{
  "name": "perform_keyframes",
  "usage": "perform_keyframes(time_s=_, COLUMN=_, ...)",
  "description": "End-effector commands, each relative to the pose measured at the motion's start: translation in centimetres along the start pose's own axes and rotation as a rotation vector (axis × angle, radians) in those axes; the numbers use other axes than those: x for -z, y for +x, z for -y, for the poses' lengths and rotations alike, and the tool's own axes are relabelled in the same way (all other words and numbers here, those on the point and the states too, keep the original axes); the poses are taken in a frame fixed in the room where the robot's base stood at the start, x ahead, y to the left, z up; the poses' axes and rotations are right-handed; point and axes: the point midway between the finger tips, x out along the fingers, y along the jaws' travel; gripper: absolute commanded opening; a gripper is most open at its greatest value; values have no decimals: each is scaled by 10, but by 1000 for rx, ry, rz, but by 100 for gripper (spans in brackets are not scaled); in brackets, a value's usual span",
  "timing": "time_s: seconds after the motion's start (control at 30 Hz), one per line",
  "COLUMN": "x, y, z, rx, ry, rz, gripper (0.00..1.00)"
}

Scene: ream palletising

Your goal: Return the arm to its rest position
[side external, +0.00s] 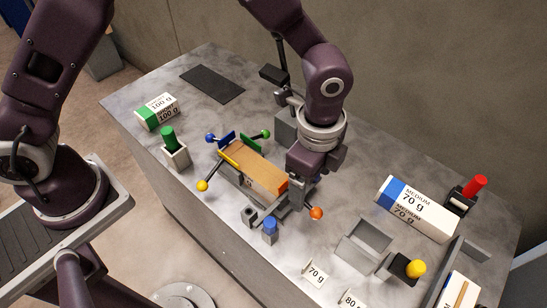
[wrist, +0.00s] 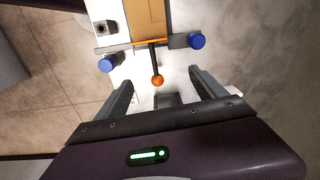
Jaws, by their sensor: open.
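The block (wrist: 145,18) shows at the top of that view, ahead of the fingers. I cannot tell the exact height of the gripper above the worktop.
Ball-ended rods, one yellow (side external: 202,186) and one orange (side external: 316,213), stick out around the fixture. A 70 g ream (side external: 415,207) lies at right and a 100 g ream (side external: 157,111) at left. A dark mat (side external: 212,84) lies bare at the back.

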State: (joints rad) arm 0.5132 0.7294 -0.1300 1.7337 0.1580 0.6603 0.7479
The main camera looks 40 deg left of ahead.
Motion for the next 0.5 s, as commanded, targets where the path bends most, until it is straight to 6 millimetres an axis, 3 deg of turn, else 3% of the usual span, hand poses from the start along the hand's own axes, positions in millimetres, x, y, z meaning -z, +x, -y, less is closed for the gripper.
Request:
perform_keyframes(time_s=0.1, x=-49, y=-80, z=12, rx=86, ry=-243, rz=-36, gripper=80)
perform_keyframes(time_s=0.17, x=-82, y=-119, z=7, rx=129, ry=-399, rz=-60, gripper=80)
perform_keyframes(time_s=0.3, x=-156, y=-190, z=-30, rx=223, ry=-776, rz=-137, gripper=80)
perform_keyframes(time_s=0.4, x=-197, y=-217, z=-73, rx=279, ry=-1039, rz=-210, gripper=80)
perform_keyframes(time_s=0.5, x=-222, y=-225, z=-110, rx=317, ry=-1247, rz=-283, gripper=80)
